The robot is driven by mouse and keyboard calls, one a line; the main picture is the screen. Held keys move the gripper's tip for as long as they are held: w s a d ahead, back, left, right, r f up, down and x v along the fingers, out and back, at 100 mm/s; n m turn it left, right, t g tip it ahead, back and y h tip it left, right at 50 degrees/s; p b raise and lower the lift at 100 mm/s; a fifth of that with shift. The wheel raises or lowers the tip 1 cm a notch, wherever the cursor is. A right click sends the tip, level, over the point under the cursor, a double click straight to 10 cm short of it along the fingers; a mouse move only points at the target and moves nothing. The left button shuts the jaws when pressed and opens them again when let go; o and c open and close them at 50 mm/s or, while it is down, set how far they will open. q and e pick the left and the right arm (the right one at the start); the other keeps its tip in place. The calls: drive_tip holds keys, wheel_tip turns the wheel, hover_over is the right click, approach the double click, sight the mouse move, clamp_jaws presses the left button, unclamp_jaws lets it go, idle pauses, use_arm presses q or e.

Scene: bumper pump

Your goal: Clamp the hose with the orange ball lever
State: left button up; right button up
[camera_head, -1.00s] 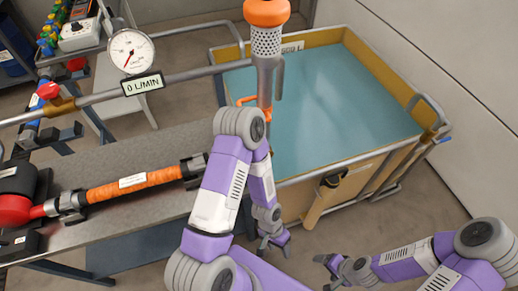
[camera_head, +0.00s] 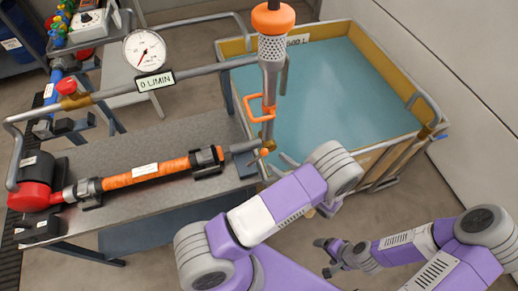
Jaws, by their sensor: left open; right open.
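An orange hose (camera_head: 145,172) lies along the grey bench, held by dark clamps at both ends. A small orange ball (camera_head: 264,153) sits on a lever beside the metal piece off the hose's right end. My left gripper (camera_head: 284,163) is mostly hidden behind my own arm; only grey finger parts seem to show, just right of the orange ball. I see no contact with the ball. My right gripper (camera_head: 325,258) is open and empty, low over the floor at the lower right, away from the bench.
A pipe with a round gauge (camera_head: 144,51) and a "0 L/MIN" display (camera_head: 154,81) runs above the bench (camera_head: 165,133). An orange-topped vertical nozzle (camera_head: 272,50) with an orange handle stands before a blue-filled tank (camera_head: 350,90). Floor is clear at the lower right.

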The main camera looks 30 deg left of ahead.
sight(265, 152)
use_arm(q)
drive_tip(key=x, duration=0.7)
drive_tip(key=shift+a, duration=0.1)
clamp_jaws()
